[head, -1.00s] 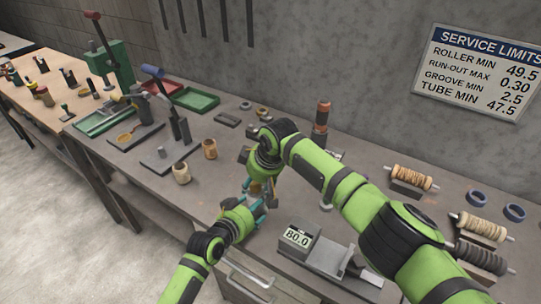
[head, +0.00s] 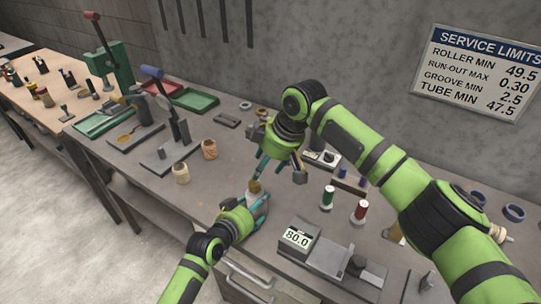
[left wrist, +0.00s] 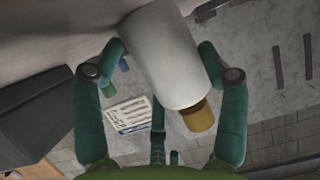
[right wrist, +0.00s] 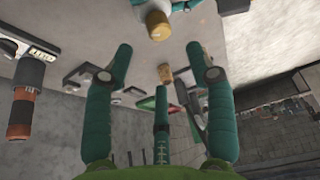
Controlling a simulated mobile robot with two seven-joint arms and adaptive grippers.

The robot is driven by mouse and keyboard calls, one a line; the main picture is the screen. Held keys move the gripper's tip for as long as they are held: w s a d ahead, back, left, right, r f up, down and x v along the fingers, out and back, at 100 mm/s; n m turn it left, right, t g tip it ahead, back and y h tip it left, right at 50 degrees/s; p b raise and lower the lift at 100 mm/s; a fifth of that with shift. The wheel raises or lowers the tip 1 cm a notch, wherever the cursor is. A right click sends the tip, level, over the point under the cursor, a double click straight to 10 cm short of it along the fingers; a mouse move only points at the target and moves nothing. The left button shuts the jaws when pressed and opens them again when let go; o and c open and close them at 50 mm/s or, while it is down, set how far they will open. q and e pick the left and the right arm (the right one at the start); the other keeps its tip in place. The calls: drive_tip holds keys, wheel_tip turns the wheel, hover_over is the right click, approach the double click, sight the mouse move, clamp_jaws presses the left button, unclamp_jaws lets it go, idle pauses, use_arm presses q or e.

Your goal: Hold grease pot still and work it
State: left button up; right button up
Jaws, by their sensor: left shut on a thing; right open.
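The grease pot (left wrist: 165,60) is a pale cylinder with a brass-coloured top (left wrist: 198,115). In the left wrist view it sits between my left fingers (left wrist: 160,60), which are shut on it. In the head view my left gripper (head: 257,202) holds the pot near the bench's front edge, and its brass top (head: 254,187) shows above the fingers. The top also shows at the upper edge of the right wrist view (right wrist: 158,25). My right gripper (head: 278,170) is open and empty, just above and beside the pot, apart from it.
A gauge reading 80.0 (head: 297,238) stands right of the pot. Two tan cups (head: 181,173) (head: 209,149) and a lever press (head: 177,125) are to the left. Bare bench lies between cups and pot.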

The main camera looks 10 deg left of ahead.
sight(253, 183)
drive_tip(key=shift+v, duration=1.45)
drive_tip(key=shift+n, duration=0.6)
drive_tip(key=x, duration=1.2)
drive_tip(key=shift+r, duration=0.1)
drive_tip(key=shift+c, duration=0.4)
drive_tip(key=shift+a, duration=0.1)
drive_tip(key=c, duration=1)
